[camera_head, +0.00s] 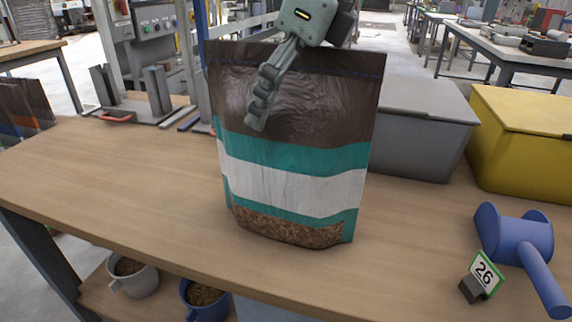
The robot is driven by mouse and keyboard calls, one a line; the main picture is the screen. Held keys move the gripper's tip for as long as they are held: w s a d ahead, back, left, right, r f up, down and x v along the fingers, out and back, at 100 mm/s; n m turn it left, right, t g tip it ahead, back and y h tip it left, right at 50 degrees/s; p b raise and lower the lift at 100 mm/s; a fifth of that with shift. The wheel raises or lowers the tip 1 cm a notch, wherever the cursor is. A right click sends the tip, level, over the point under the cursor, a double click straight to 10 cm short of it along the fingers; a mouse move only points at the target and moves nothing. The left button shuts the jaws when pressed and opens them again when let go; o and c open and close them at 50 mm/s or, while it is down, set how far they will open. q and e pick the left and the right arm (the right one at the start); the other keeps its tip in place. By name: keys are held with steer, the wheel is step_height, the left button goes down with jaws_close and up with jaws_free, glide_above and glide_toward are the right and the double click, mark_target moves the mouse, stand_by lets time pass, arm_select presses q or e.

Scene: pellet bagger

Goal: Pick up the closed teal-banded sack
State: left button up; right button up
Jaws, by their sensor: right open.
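The closed teal-banded sack (300,185) stands upright on the wooden workbench (120,190). It has a dark brown top with a blue stitched seam, two teal bands around a white one, and brown pellets showing at the bottom. My right gripper (268,92) is at the sack's top edge, coming down from above. One jointed finger hangs in front of the brown upper face. The other finger is hidden, perhaps behind the sack. The jaws are open, and I cannot tell whether the visible finger touches the sack. My left gripper is not in view.
A grey bin (415,130) and a yellow bin (525,145) stand behind the sack to the right. A blue scoop (515,240) and a number 26 sign (484,274) lie at front right. A sealing machine (155,30) stands at back left. The bench left of the sack is clear.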

steer(key=c, duration=1.4)
steer(key=shift+r, duration=0.15)
steer(key=shift+c, duration=1.1)
steer(key=shift+r, duration=0.15)
